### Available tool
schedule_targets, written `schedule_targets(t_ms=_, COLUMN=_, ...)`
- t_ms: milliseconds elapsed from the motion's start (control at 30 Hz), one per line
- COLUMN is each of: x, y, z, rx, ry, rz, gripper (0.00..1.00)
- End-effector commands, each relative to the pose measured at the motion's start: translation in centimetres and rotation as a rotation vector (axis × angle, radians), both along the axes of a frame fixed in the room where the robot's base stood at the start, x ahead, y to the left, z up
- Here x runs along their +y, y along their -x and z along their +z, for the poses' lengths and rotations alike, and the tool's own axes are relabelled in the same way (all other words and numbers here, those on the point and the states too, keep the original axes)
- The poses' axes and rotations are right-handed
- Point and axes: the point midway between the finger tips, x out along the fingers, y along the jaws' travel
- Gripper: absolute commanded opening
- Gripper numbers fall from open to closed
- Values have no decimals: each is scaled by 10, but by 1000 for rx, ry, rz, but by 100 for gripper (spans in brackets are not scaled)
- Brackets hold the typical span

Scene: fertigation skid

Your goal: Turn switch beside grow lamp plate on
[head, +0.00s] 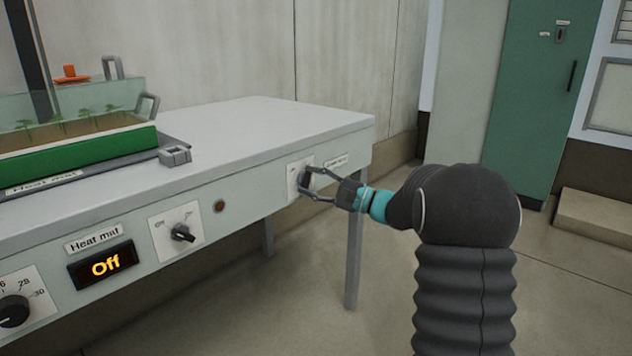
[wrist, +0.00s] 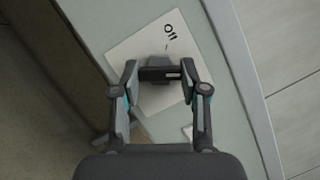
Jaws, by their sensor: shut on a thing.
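A white switch plate (head: 293,172) with a dark knob sits near the right end of the bench's front panel. A small label plate (head: 336,162) is to its right; its text is too small to read. My gripper (head: 306,184) reaches it from the right and is shut on the knob, mostly hidden by the fingers. In the wrist view, the fingers (wrist: 160,75) hold the dark knob (wrist: 158,73) from both sides. The white plate (wrist: 134,47) behind it shows the word "Off" and a short tick mark.
To the left, the front panel has another rotary switch (head: 182,233), a Heat mat display (head: 104,265) reading "Off", and a numbered dial (head: 14,311). A green seedling tray (head: 80,158) stands on the bench. The bench top's right part (head: 280,125) is clear. A green cabinet (head: 535,100) stands behind.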

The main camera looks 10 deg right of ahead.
Motion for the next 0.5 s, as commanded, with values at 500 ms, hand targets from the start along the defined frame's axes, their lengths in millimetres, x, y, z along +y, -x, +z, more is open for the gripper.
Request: schedule_targets(t_ms=500, x=2, y=0, z=1, rx=164, ry=-230, rz=2, gripper=9)
